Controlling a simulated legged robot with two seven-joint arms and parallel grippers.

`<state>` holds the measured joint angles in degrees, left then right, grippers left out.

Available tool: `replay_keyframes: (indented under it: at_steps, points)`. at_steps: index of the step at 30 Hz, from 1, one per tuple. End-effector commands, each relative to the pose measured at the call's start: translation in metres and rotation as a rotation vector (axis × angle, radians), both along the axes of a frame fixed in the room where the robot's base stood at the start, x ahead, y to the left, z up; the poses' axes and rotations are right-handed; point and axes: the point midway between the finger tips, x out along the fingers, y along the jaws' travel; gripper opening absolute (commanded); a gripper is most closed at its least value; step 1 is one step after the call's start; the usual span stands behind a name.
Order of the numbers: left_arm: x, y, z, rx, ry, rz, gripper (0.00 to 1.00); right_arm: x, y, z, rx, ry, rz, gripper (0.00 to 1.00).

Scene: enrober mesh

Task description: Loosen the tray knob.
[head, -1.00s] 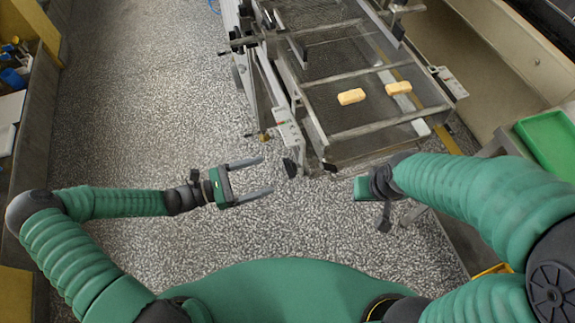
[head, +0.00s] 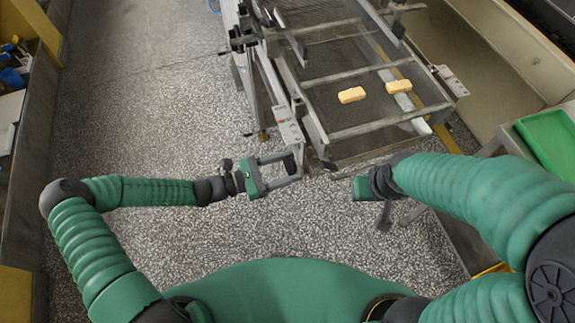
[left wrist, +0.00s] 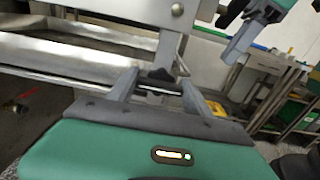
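The dark tray knob (head: 290,164) is at the near left corner of the mesh conveyor frame (head: 376,125). My left gripper (head: 295,167) is open, with one finger on each side of the knob. In the left wrist view, the knob (left wrist: 160,76) shows between the two spread fingers (left wrist: 158,88), with gaps visible beside it; I cannot tell whether either finger touches it. My right gripper (head: 372,192) is at the near right of the frame, away from the knob. Its fingers are mostly hidden, so its opening is unclear.
Two yellow bars (head: 352,95) (head: 398,86) lie on the mesh. A white labelled box (head: 289,126) is on the frame's left side, just beyond the knob. A green tray (head: 548,140) stands at the right. The speckled floor to the left is clear.

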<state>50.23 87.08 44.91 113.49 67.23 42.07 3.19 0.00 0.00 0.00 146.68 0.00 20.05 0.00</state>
Motion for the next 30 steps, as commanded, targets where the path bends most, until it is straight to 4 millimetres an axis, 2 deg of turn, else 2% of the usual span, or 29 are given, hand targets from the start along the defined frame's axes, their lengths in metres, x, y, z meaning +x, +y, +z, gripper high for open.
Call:
replay_keyframes:
  at_steps: [1,6,17,30]
  points:
    - [0.001,0.0,0.0,0.0,0.0,0.001,0.37,0.0,0.0,0.0,0.0,0.0,0.0,0.36]
    - [0.001,0.0,0.0,0.0,0.0,0.002,0.18,0.0,0.0,0.0,0.0,0.0,0.0,0.36]
    - [0.001,0.0,0.002,-0.019,0.063,0.002,0.18,0.0,0.0,0.009,0.0,0.0,0.0,0.36]
    - [0.003,0.001,0.004,-0.127,0.39,0.003,0.18,0.0,0.0,0.041,0.0,0.0,0.0,0.36]
